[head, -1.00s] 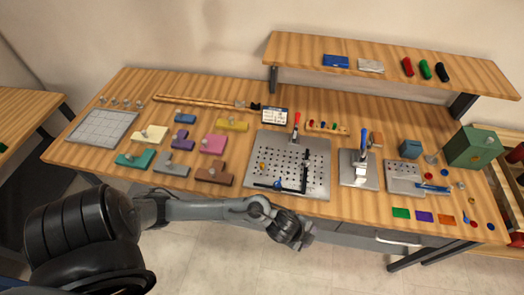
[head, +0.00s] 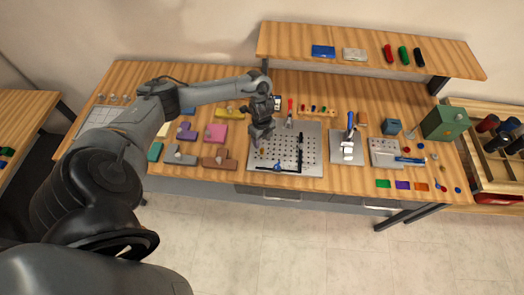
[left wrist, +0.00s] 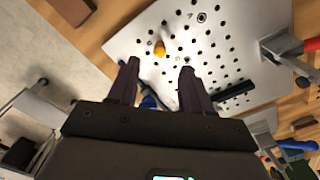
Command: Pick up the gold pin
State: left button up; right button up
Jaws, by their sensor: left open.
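The gold pin (left wrist: 160,48) stands in the perforated metal plate (left wrist: 120,45), near its edge in the left wrist view. In the head view, the plate (head: 312,152) lies on the middle of the bench, and the pin is a small gold spot (head: 263,151) near its left side. My left gripper (head: 262,139) is over the left part of the plate. In the left wrist view, my left gripper (left wrist: 160,70) is open, with nothing between its fingers. The pin shows beyond the gap between the fingertips, apart from them. My right gripper is not in view.
A black bar (head: 300,148) and a blue-handled part (head: 278,167) lie on the plate. A red-handled clamp (head: 290,106) stands at its back edge. Coloured blocks, including a pink one (head: 215,133), lie to the left. A blue-handled press (head: 349,135) stands right. A shelf (head: 380,65) overhangs the back.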

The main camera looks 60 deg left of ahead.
aim_at(262, 149)
pick_arm(q)
jog(key=shift+d+f, duration=0.1)
jog(key=shift+f, duration=3.5)
grip_shut()
